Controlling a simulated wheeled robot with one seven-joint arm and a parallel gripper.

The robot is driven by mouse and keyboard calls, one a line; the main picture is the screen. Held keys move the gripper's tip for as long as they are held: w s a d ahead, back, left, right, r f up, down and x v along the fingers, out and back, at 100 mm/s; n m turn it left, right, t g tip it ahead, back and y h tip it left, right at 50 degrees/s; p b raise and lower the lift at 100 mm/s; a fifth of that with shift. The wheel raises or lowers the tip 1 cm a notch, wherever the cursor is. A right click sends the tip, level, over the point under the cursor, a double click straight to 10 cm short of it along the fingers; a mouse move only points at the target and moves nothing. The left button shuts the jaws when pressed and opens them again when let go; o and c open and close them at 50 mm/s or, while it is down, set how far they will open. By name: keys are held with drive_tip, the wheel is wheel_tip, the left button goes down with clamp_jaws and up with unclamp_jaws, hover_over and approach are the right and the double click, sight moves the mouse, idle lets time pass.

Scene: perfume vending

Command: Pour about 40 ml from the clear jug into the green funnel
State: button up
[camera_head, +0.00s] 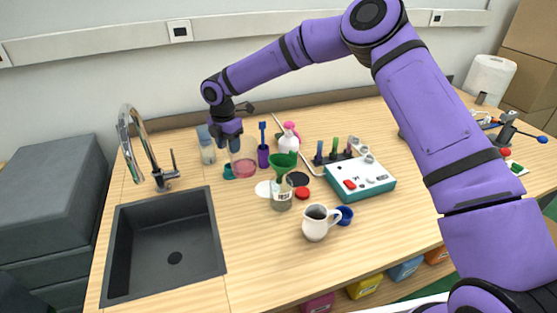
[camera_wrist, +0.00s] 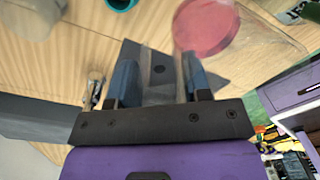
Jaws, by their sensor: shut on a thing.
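The clear jug (camera_head: 243,168), with pink liquid low inside, is at the back of the counter, right of the sink. It looks about upright; whether its base touches the counter I cannot tell. My gripper (camera_head: 231,143) is shut on it from behind and above. In the wrist view the jug's pink liquid (camera_wrist: 205,27) shows beyond the fingers (camera_wrist: 160,82), and its clear wall blurs between them. The green funnel (camera_head: 284,162) sits in the mouth of a clear glass container (camera_head: 281,197), to the right and nearer the front than the jug.
A teal cup (camera_head: 228,173) and a purple holder (camera_head: 263,156) stand close to the jug. A pink-topped white bottle (camera_head: 289,139) is behind the funnel. A white mug (camera_head: 316,223) and a teal-white device (camera_head: 360,179) are right of it. The sink (camera_head: 168,245) lies front left.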

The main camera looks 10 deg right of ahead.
drive_tip(key=shift+r, duration=0.1)
drive_tip(key=shift+s+d+r+t+y, duration=0.4)
drive_tip(key=shift+d+r+t+y, duration=0.1)
drive_tip(key=shift+d+r+y, duration=0.2)
drive_tip(key=s+d+r+t+y+p, duration=0.1)
drive_tip(key=s+d+r+t+y, duration=0.3)
drive_tip(key=r, duration=0.5)
drive_tip(key=shift+s+d+y, duration=0.3)
drive_tip(key=shift+s+y, duration=0.25)
drive_tip(key=shift+y, duration=0.35)
drive_tip(key=shift+d+r+t, duration=0.1)
drive_tip(key=shift+d+t, duration=0.1)
drive_tip(key=shift+t, duration=0.1)
drive_tip(key=shift+s+d+r+t+y+p, duration=0.2)
drive_tip(key=shift+d+r+t+y+p, duration=0.1)
drive_tip(key=shift+d+t+y+p, duration=0.3)
drive_tip(key=shift+s+d+r+t+y+p, duration=0.25)
drive_tip(key=shift+d+t+y+p, duration=0.15)
drive_tip(key=shift+y+p, duration=0.25)
